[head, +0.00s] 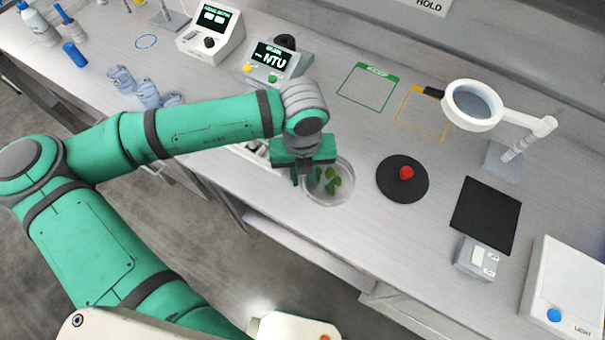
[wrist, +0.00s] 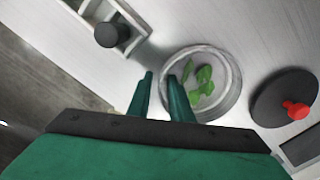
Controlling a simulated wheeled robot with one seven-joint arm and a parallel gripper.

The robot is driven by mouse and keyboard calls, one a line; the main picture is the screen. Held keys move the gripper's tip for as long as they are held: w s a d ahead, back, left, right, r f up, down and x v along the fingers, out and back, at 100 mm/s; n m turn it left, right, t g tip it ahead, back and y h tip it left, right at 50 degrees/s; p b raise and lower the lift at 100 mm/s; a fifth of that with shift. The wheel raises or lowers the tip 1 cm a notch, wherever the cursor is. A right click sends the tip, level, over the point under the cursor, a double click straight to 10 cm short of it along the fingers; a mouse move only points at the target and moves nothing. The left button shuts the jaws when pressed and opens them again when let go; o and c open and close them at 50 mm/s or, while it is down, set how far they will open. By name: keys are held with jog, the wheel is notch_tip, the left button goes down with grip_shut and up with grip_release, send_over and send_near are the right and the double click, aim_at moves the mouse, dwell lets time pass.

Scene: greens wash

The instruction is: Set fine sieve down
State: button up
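A round, pale-rimmed vessel (head: 343,199) with green leaves (head: 327,181) inside stands on the bench; I cannot tell whether it is the fine sieve. It also shows in the wrist view (wrist: 237,80), where the leaves (wrist: 203,82) lie inside it. No other thing is clearly a sieve. My gripper (head: 305,178) is at the vessel's left side, pointing down. In the wrist view my gripper's fingers (wrist: 160,85) are apart with nothing visible held between them. The right finger overlaps the vessel's near-left rim; contact is unclear.
A black disc (head: 392,189) with a red knob (head: 406,173) lies right of the vessel. A pale compartmented holder (wrist: 128,46) with a black knob is to the left. Green (head: 368,106) and orange (head: 411,131) outlines mark the bench behind. A magnifier lamp (head: 467,122) overhangs the orange one.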

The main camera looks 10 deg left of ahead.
jog(key=shift+r, duration=0.1)
notch_tip(320, 180, up, 12)
jog(key=shift+r, duration=0.15)
dwell(0.4)
dwell(0.5)
